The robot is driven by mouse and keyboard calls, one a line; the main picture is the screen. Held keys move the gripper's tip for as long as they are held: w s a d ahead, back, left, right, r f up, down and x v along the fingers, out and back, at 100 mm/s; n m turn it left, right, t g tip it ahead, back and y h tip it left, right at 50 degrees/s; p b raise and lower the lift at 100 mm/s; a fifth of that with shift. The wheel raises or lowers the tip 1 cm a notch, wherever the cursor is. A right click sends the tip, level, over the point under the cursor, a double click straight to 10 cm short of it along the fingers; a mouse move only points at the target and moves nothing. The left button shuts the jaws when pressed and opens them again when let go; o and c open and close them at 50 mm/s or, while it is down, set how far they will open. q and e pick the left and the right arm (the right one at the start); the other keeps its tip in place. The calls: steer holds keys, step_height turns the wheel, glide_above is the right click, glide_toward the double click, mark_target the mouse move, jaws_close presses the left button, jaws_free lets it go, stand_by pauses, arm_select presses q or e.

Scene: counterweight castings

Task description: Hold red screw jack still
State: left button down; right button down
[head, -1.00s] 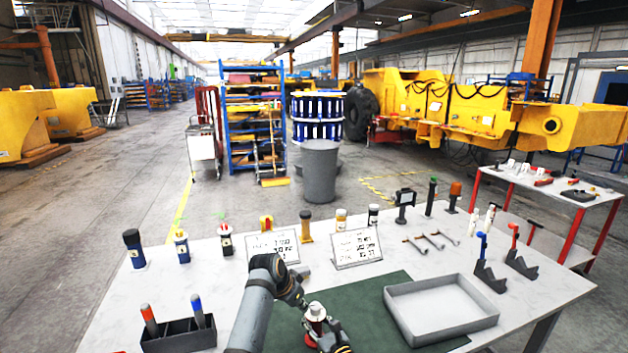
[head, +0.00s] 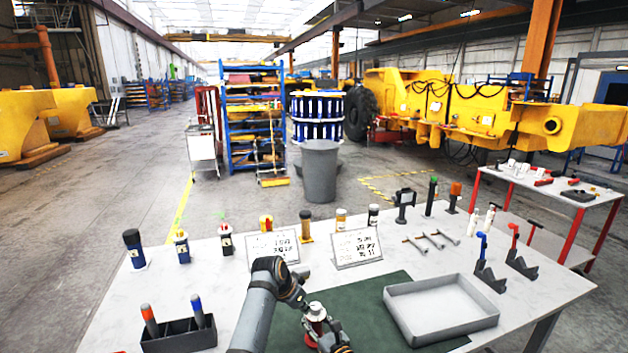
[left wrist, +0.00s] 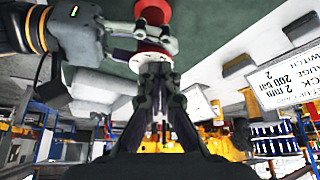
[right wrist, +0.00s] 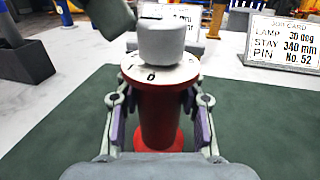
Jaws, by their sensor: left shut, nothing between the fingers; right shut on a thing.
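The red screw jack (right wrist: 160,115) stands upright on the green mat (right wrist: 255,110), with a white lettered disc and a pale grey cap on top. It also shows in the head view (head: 315,315) and upside down in the left wrist view (left wrist: 153,12). My right gripper (right wrist: 160,105) is shut around its red body, one finger on each side. My left gripper (left wrist: 155,65) is shut and empty, close by the jack's top. Its dark shape (right wrist: 108,14) shows beside the cap in the right wrist view. Whether it touches the cap I cannot tell.
A dark holder with two markers (head: 180,338) is at the left. Several bottles and lamps line the table's back.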

arm_select(q)
steer(key=shift+s+d, duration=0.35)
steer(key=shift+d, duration=0.1)
arm_select(e)
steer(key=shift+a, duration=0.1)
arm_select(q)
steer(key=shift+s+d, duration=0.25)
steer(key=shift+d, duration=0.05)
steer(key=shift+s+d, duration=0.15)
steer(key=shift+d, duration=0.2)
arm_select(e)
steer(key=shift+a, duration=0.1)
stand_by(0.4)
arm_select(q)
steer(key=shift+s, duration=0.3)
arm_select(e)
steer(key=shift+d, duration=0.2)
arm_select(q)
step_height(320, 180, up, 6)
steer(key=shift+a, duration=0.25)
